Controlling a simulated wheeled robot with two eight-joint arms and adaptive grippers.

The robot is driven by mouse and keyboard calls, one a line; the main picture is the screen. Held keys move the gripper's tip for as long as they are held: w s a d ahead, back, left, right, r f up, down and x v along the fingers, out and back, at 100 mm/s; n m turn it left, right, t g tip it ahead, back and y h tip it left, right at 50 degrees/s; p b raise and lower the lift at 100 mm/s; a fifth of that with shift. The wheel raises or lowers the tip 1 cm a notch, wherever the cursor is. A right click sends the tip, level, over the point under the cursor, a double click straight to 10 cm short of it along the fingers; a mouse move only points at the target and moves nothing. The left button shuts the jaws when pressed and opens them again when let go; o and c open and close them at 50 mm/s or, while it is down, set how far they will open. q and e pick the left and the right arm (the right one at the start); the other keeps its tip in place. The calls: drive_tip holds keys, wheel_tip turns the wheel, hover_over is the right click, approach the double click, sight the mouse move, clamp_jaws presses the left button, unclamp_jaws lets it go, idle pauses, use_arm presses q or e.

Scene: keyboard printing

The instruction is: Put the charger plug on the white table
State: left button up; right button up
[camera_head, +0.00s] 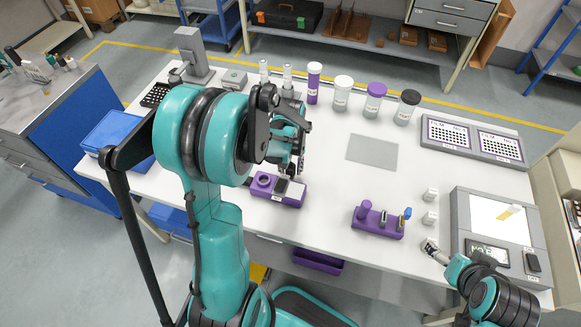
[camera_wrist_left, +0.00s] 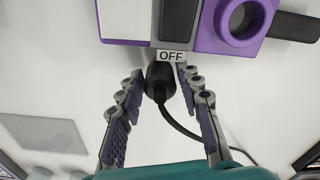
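The black charger plug (camera_wrist_left: 160,80) with its cable sits at the edge of the purple and grey device (camera_wrist_left: 235,40), just below an "OFF" label; I cannot tell how far it is pushed in. My left gripper (camera_wrist_left: 163,92) is open, with one finger on each side of the plug and gaps showing. In the head view my left gripper (camera_head: 295,160) hangs over the purple device (camera_head: 277,190), and I cannot make out the plug there. The white table (camera_head: 335,205) carries the device. My right gripper (camera_head: 433,247) is over the table's front right; its finger opening is unclear.
A purple holder (camera_head: 378,222) with small items stands right of the device. A grey machine with a screen (camera_head: 492,235) is near my right gripper. Several capped bottles (camera_head: 343,92) line the back. A grey mat (camera_head: 372,151) lies mid-table. Bare table lies between device and holder.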

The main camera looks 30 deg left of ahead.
sight(290, 167)
use_arm(q)
drive_tip(key=shift+o, duration=0.4)
drive_tip(key=shift+r+p, duration=0.3)
wheel_tip(290, 167, up, 11)
drive_tip(key=p, duration=0.4)
drive_tip(key=s+d+r+m+t, duration=0.6)
drive_tip(key=s+d, duration=0.4)
drive_tip(key=d, duration=0.2)
drive_tip(key=shift+s+d+r+t, duration=0.3)
drive_tip(key=shift+r+t, duration=0.1)
drive_tip(key=shift+r, duration=0.4)
